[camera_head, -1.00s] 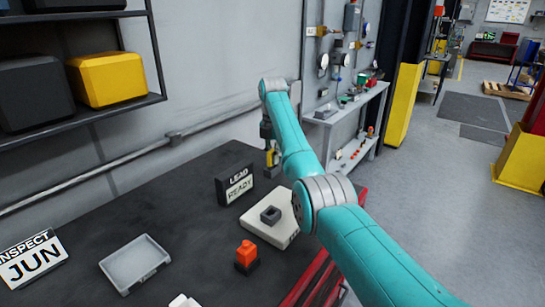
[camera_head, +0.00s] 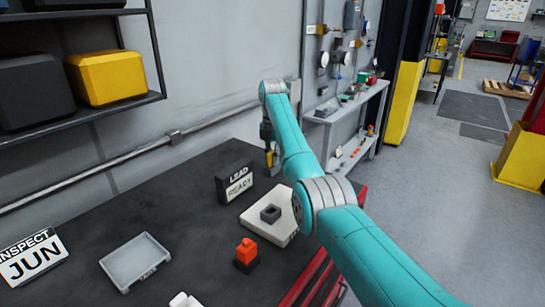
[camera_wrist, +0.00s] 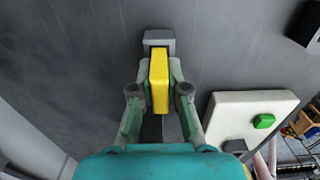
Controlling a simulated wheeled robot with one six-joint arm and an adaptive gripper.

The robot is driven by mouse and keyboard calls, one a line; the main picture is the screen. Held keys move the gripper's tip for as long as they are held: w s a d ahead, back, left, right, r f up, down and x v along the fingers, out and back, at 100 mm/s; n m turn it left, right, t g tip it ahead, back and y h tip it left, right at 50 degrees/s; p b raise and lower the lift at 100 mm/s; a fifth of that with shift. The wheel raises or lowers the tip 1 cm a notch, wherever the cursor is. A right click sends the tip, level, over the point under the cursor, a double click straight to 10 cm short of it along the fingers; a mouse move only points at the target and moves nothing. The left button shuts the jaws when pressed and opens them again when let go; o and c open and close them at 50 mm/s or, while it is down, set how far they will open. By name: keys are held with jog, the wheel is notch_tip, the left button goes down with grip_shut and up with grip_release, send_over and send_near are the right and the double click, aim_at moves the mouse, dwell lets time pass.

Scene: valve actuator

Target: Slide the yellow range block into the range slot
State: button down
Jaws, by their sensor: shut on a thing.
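The yellow range block (camera_wrist: 159,82) is upright between the fingers of my gripper (camera_wrist: 160,75) in the wrist view. My gripper is shut on it. A small grey block-like piece (camera_wrist: 158,36) shows just beyond the yellow block; I cannot tell whether they touch or whether it is the slot. In the head view my gripper (camera_head: 268,148) is over the far end of the dark bench, partly hidden by my arm, with a little yellow showing. I cannot identify the range slot for sure.
The LEAD READY sign (camera_head: 235,185) stands left of the pale plate. The bench middle is mostly clear. A wall is behind.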

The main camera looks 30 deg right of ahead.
jog(key=shift+f, duration=0.45)
jog(key=shift+r, duration=0.2)
jog(key=shift+r, duration=0.5)
jog(key=shift+f, duration=0.6)
dwell(1.7)
jog(key=shift+r, duration=0.65)
jog(key=shift+f, duration=0.55)
dwell(1.5)
jog(key=shift+r, duration=0.5)
